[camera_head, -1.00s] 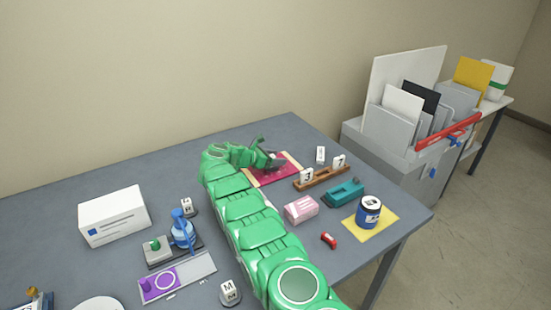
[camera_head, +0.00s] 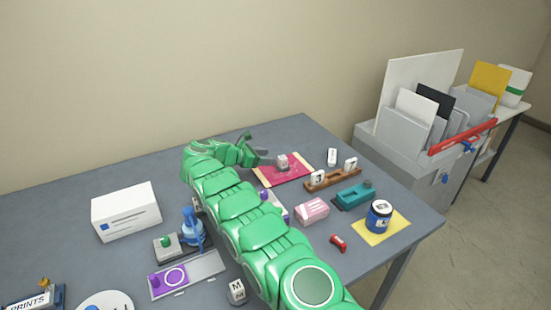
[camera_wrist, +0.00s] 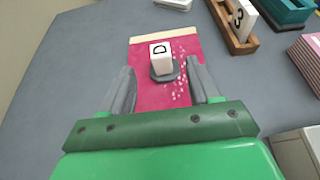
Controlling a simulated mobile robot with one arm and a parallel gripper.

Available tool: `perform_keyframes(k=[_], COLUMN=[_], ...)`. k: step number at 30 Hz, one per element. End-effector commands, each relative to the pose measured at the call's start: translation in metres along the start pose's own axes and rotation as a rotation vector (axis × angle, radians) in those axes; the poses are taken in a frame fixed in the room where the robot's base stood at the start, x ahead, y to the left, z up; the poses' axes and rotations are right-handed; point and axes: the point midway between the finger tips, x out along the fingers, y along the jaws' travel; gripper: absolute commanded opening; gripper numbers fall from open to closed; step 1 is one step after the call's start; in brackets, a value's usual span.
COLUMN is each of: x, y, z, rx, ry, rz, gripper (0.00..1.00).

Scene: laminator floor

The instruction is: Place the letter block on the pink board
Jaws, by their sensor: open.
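A white letter block marked D (camera_wrist: 161,57) stands upright on a dark round base on the pink board (camera_wrist: 184,95) in the wrist view. In the head view the block (camera_head: 282,161) is on the far part of the pink board (camera_head: 291,177). My gripper (camera_wrist: 158,72) is open, its fingers behind and to either side of the block, with gaps and no visible contact. In the head view my gripper (camera_head: 256,146) is at the board's far left edge. Pale specks lie on the board beside the block.
A brown rack (camera_head: 331,180) with blocks, a white block (camera_head: 332,157), a teal tool (camera_head: 355,196) and a pink box (camera_head: 312,209) stand right of the board. A block marked M (camera_head: 237,290) is at the front. A white box (camera_head: 126,211) stands left.

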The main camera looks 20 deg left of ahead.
Motion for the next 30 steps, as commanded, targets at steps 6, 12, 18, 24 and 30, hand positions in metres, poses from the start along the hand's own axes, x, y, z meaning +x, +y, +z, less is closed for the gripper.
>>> perform_keyframes(k=[6, 12, 18, 24, 30], x=[-0.017, -0.019, -0.015, 0.006, 0.029], y=[0.0, 0.0, -0.004, -0.026, -0.061], z=[0.0, 0.0, 0.009, 0.044, 0.086], rx=[0.0, 0.0, 0.015, 0.085, 0.181], ry=[0.0, 0.0, 0.006, 0.04, 0.085], rz=[-0.001, 0.0, -0.008, -0.056, -0.117], gripper=[0.62, 0.62, 0.62, 0.62, 0.62])
